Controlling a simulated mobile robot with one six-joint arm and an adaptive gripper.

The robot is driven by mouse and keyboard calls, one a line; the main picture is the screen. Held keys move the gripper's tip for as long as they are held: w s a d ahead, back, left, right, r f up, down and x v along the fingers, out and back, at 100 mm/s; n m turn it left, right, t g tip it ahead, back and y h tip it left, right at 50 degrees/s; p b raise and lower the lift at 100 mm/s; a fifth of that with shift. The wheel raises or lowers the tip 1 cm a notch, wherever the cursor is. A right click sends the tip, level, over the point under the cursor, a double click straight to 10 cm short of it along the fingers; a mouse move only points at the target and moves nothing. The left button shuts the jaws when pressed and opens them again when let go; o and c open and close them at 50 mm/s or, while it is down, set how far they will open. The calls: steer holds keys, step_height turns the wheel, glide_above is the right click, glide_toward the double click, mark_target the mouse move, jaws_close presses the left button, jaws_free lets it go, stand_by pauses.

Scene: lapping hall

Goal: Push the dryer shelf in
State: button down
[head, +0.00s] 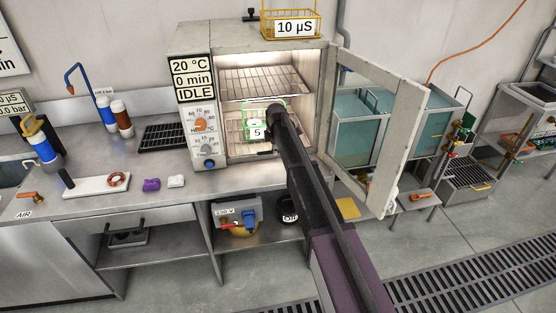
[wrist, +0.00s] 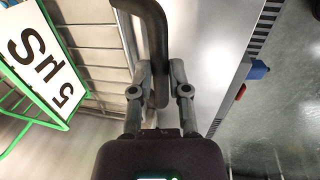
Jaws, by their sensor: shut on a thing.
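The dryer (head: 204,45) stands on the bench with its glass door (head: 378,125) swung open to the right. Inside are an upper wire shelf (head: 240,84) and a lower wire shelf (head: 236,136). A green wire basket (head: 270,104) with a 5 µS label (wrist: 40,58) sits on the lower shelf. The wrist view shows the shelf wires (wrist: 95,45) beside a dark bent handle (wrist: 152,25). My gripper (wrist: 160,70) is shut on this handle. In the head view my arm hides the fingertips and part of the lower shelf.
A yellow basket (head: 291,25) marked 10 µS stands on top of the dryer. A black rack (head: 163,137), a purple piece (head: 151,184) and a white piece (head: 176,181) lie on the bench to the left. The open door stands right of my arm.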

steer(key=w+a, duration=0.1)
steer(key=w, duration=0.2)
steer(key=w+a, duration=0.1)
steer(key=w, duration=0.2)
steer(key=w+a, duration=0.1)
steer(key=w, duration=0.2)
steer(key=shift+w, duration=0.4)
steer(key=c, duration=0.6)
jaws_free()
steer(key=shift+w, duration=0.1)
steer(key=shift+d, duration=0.1)
steer(key=s+d, duration=0.3)
steer(key=s, duration=0.8)
steer(key=s+d, duration=0.3)
steer(key=s, duration=0.8)
steer(key=s+d+r+m+p, duration=0.1)
steer(key=s+r+p, duration=0.1)
steer(key=r+p, duration=0.4)
steer(key=s+d+r+p, duration=0.2)
steer(key=r+p, duration=0.5)
steer(key=shift+r+m, duration=0.25)
steer(key=shift+m, duration=0.15)
steer(key=shift+d, duration=0.1)
